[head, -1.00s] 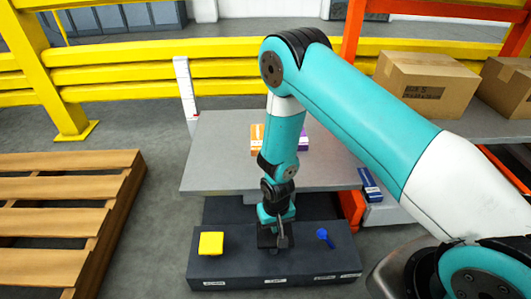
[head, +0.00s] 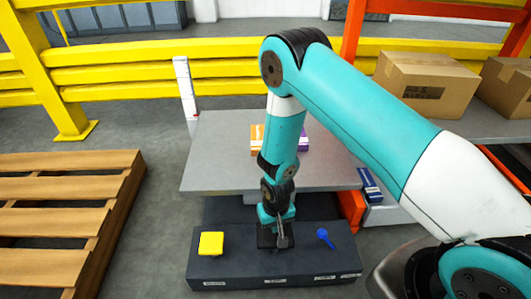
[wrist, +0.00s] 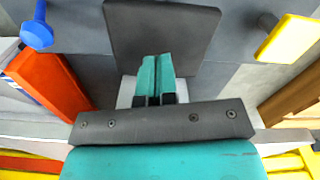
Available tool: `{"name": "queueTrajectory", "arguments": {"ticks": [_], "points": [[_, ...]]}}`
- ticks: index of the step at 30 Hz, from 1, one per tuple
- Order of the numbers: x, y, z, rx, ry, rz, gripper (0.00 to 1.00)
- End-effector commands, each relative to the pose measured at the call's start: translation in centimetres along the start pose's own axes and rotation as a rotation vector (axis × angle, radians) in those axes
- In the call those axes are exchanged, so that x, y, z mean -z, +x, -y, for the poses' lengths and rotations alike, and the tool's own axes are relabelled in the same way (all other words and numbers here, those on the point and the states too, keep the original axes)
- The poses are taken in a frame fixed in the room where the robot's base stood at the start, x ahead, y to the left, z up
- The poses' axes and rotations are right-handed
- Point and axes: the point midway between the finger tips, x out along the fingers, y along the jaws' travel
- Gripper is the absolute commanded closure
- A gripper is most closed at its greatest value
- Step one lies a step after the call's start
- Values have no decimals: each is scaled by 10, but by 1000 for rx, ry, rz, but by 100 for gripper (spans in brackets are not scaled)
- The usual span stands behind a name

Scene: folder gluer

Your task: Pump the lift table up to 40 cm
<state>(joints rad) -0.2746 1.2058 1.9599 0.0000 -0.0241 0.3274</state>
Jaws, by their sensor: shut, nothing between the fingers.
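The lift table has a grey top (head: 225,150) that stands raised behind a dark base (head: 210,270). On the base are a yellow pedal (head: 211,243) at left, a black pedal (head: 268,241) in the middle and a blue lever (head: 325,238) at right. My gripper (head: 282,238) is shut and empty, over the black pedal. In the wrist view my gripper (wrist: 156,65) points at the black pedal (wrist: 165,25); contact cannot be told. A white upright scale (head: 184,85) with a small red mark stands at the table's back left corner.
An orange box (head: 257,139) and a purple box (head: 303,140) lie on the table top, partly behind my arm. A wooden pallet (head: 60,210) lies at left. Yellow rails (head: 130,75) run behind. Cartons (head: 425,85) stand on a shelf at right.

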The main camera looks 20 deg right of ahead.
Motion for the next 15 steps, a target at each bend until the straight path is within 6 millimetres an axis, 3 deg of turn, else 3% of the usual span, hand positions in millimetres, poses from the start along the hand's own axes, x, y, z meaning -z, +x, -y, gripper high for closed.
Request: {"name": "queueTrajectory", "arguments": {"ticks": [9,15], "points": [[0,1,0,0,0,0,100],[0,15,0,0,0,0,100]]}}
